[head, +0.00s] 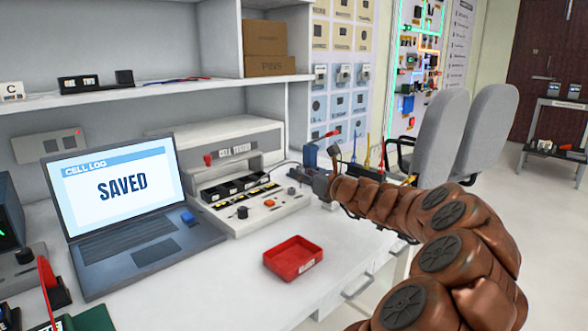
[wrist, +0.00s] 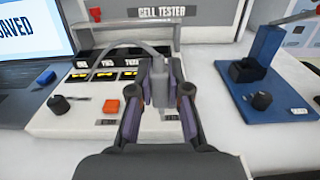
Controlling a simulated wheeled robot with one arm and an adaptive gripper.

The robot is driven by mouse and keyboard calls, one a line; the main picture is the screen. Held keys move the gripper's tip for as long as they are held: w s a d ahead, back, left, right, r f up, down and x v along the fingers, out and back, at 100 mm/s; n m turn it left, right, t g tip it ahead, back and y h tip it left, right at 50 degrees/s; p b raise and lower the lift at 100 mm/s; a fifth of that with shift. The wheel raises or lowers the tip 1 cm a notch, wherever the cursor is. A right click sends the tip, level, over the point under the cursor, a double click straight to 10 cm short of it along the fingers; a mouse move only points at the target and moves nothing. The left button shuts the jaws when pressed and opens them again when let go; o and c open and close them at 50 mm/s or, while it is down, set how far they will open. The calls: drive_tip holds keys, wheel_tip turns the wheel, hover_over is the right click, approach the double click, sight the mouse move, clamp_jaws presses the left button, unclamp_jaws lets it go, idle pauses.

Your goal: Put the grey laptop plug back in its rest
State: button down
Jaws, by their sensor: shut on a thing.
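My gripper (wrist: 160,92) is shut on the grey plug (wrist: 158,82), which stands upright between the fingertips in the wrist view. A grey cable (wrist: 110,46) arcs from near the plug to the left over the cell tester (wrist: 60,122). In the head view my gripper (head: 318,182) is just right of the cell tester (head: 255,212); the plug is too small to make out there. The laptop (head: 125,225) is open at the left and reads SAVED. I cannot tell which part is the plug's rest.
A blue stand (wrist: 268,58) with black parts is right of the gripper. A red tray (head: 294,258) lies on the bench in front of the tester. A small blue piece (head: 188,218) is at the laptop's right edge. Bare bench lies around the tray.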

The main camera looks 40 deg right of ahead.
drive_tip(key=s+a+r+p, duration=0.1)
drive_tip(key=s+a+p, duration=0.15)
drive_tip(key=s, duration=0.75)
drive_tip(key=w+d+r+p, duration=0.3)
drive_tip(key=w+d+p, duration=0.1)
drive_tip(key=d+p, duration=0.6)
drive_tip(key=p, duration=0.3)
drive_tip(key=shift+w+p, duration=0.25)
drive_tip(key=shift+p, duration=0.15)
drive_tip(key=shift+a+r+p, duration=0.1)
drive_tip(key=shift+p, duration=0.25)
drive_tip(key=shift+f+b, duration=0.9)
drive_tip(key=shift+f, duration=2.1)
drive_tip(key=shift+p, duration=1)
drive_tip(key=shift+f+b, duration=0.45)
drive_tip(key=shift+f, duration=1.1)
